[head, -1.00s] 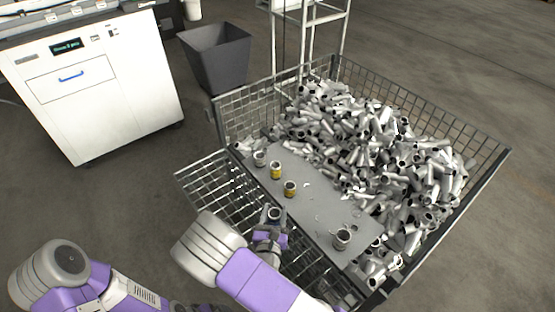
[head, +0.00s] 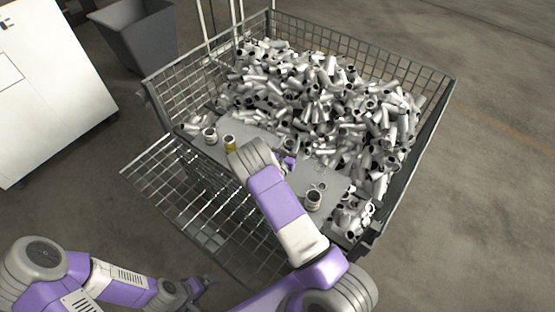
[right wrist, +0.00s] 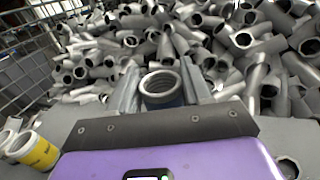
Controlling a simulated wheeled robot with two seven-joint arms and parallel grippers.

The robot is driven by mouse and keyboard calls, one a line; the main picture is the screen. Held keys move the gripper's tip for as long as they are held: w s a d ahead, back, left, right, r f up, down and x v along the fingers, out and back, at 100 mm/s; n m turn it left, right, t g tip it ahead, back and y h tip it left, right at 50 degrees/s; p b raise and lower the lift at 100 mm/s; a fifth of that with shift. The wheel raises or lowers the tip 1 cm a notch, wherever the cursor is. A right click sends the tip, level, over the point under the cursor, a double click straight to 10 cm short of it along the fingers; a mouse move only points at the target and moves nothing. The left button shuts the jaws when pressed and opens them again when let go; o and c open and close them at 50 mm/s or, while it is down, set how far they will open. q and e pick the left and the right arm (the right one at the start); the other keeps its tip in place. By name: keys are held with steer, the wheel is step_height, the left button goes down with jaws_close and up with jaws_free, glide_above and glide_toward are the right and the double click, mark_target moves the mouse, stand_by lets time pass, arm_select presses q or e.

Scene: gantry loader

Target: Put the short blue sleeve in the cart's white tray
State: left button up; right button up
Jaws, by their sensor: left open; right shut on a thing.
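The short blue sleeve (right wrist: 162,92) shows in the right wrist view as a grey threaded ring with a dark blue band below its rim. My right gripper (right wrist: 168,92) is shut on it, one finger on each side, its opening facing up. In the head view my right gripper (head: 289,161) is over the pale panel in the mesh cart, beside the pile; my own arm hides most of the sleeve there. My left gripper (head: 203,284) is open and empty, low in front of the cart. I cannot make out a separate white tray.
The mesh cart (head: 182,78) holds a big pile of grey pipe pieces (head: 330,100). On its pale panel (head: 335,181) stand a yellow-banded sleeve (head: 230,144), a grey sleeve (head: 210,136) and another sleeve (head: 313,200). A dark bin (head: 140,35) and white cabinet (head: 50,90) stand left.

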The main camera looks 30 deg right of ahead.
step_height(320, 180, down, 9)
steer(key=b, duration=0.3)
steer(key=shift+f, duration=0.15)
steer(key=o, duration=0.8)
steer(key=shift+f, duration=0.1)
steer(key=o, duration=0.4)
steer(key=shift+o, duration=0.2)
